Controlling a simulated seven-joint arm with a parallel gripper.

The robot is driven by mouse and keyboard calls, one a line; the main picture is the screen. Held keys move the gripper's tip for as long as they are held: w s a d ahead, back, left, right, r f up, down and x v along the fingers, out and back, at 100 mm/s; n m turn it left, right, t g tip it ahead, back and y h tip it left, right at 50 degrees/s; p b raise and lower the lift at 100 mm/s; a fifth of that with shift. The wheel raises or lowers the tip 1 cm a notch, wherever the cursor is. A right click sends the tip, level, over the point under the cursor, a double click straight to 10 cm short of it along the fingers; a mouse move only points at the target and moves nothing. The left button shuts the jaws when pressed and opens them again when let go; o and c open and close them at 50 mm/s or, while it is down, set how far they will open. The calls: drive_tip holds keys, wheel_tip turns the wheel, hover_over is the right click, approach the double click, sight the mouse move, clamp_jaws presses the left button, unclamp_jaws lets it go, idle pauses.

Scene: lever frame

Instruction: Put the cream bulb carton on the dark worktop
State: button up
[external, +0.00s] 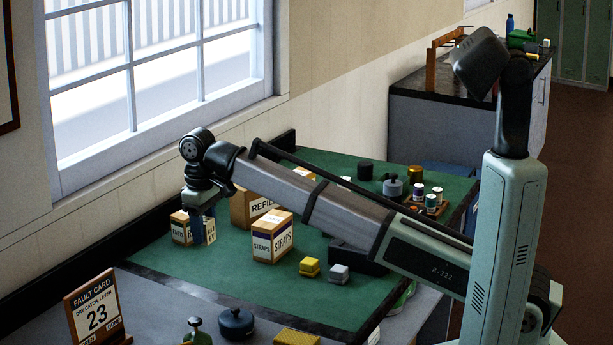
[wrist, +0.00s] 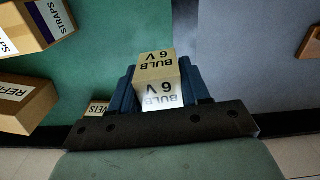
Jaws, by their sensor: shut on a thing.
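The cream bulb carton, marked BULB 6 V, is between the blue fingers of my gripper (wrist: 158,92) in the wrist view; its lettered faces (wrist: 157,66) show. In the external view my gripper (external: 200,228) points down at the left of the green mat, shut on the carton (external: 210,230), which is partly hidden by a finger. I cannot tell whether its base touches the mat. A dark grey worktop (external: 165,302) lies in front of the green mat (external: 190,275); it shows right of the mat in the wrist view (wrist: 245,60).
A rivets carton (external: 180,229) stands close beside my gripper. The straps carton (external: 272,238) and refill carton (external: 248,205) are to its right. A fault card (external: 95,310) stands on the grey worktop. A black-topped cabinet (external: 412,86) is at the back right.

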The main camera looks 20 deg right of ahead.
hover_over(190, 312)
drive_tip(key=shift+f+m, duration=0.5)
drive_tip(key=shift+f, duration=0.05)
drive_tip(key=shift+f, duration=0.1)
drive_tip(key=shift+w+f, duration=0.1)
drive_tip(key=shift+f, duration=4.8)
drive_tip(key=shift+f, duration=0.1)
drive_tip(key=o, duration=1)
drive_tip(key=shift+o, duration=0.2)
